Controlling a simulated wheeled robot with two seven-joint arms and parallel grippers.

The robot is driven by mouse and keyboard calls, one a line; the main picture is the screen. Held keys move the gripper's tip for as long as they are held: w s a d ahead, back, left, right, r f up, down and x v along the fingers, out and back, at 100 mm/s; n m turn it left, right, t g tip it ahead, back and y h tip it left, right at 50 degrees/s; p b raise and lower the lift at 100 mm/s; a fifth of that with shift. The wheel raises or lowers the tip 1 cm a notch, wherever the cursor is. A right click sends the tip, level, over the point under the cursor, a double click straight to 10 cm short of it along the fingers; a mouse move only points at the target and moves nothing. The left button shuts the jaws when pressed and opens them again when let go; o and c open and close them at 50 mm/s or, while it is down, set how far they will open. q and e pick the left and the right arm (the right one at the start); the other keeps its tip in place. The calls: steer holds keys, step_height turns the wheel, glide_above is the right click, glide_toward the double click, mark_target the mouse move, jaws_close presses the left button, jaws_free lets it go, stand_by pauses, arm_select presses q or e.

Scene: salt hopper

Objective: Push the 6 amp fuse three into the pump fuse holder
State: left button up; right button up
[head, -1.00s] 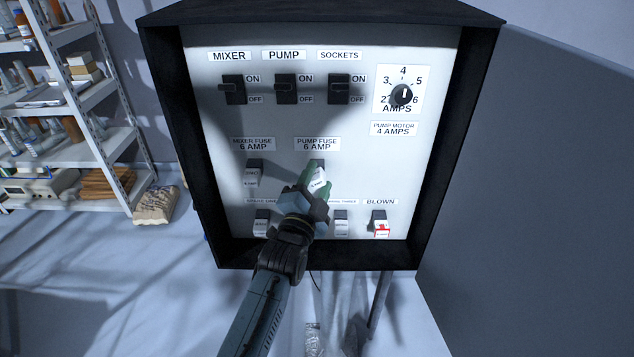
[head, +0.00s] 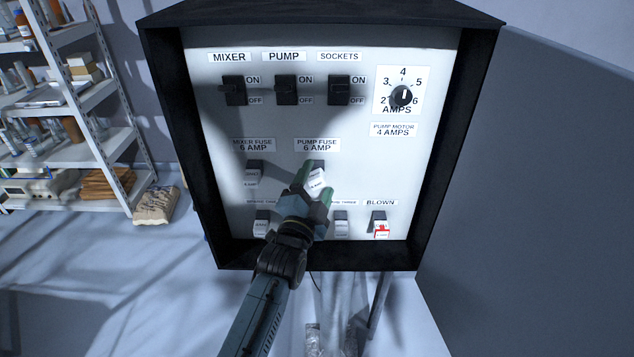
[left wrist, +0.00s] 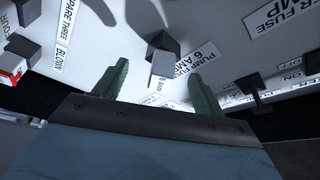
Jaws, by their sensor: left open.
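The white fuse marked 6 AMP (head: 316,184) sits in the black pump fuse holder (head: 319,164) under the PUMP FUSE 6 AMP label. In the left wrist view the fuse (left wrist: 166,66) stands out from the dark holder (left wrist: 163,42); I cannot tell how deep it is seated. My left gripper (head: 315,187) is open, its green fingers apart on either side of the fuse. In the left wrist view the fingers (left wrist: 160,80) show a gap around it. The gripper hides part of the lower row. My right gripper is not in view.
The mixer fuse (head: 254,176) is to the left. Below are spare fuses (head: 261,226) (head: 341,224) and a red-marked fuse (head: 381,230) under BLOWN. Three switches (head: 286,90) and the amps dial (head: 402,96) are above. Black cabinet walls (head: 452,150) frame the panel; its door (head: 530,200) stands open right.

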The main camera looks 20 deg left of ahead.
mark_target(316, 185)
arm_select(q)
steer(key=shift+s+a+f+p, duration=0.15)
steer(key=shift+s+p, duration=0.2)
steer(key=shift+s, duration=0.55)
steer(key=shift+s+d+f+p, duration=0.15)
steer(key=shift+s+p, duration=0.25)
steer(key=shift+s, duration=0.55)
steer(key=shift+s+a+f+p, duration=0.15)
steer(key=shift+s+p, duration=0.2)
steer(key=shift+s, duration=0.55)
steer(key=shift+s, duration=0.1)
steer(key=s+f+b, duration=0.2)
steer(key=s, duration=1.1)
steer(key=shift+f, duration=0.15)
steer(key=shift+a, duration=0.1)
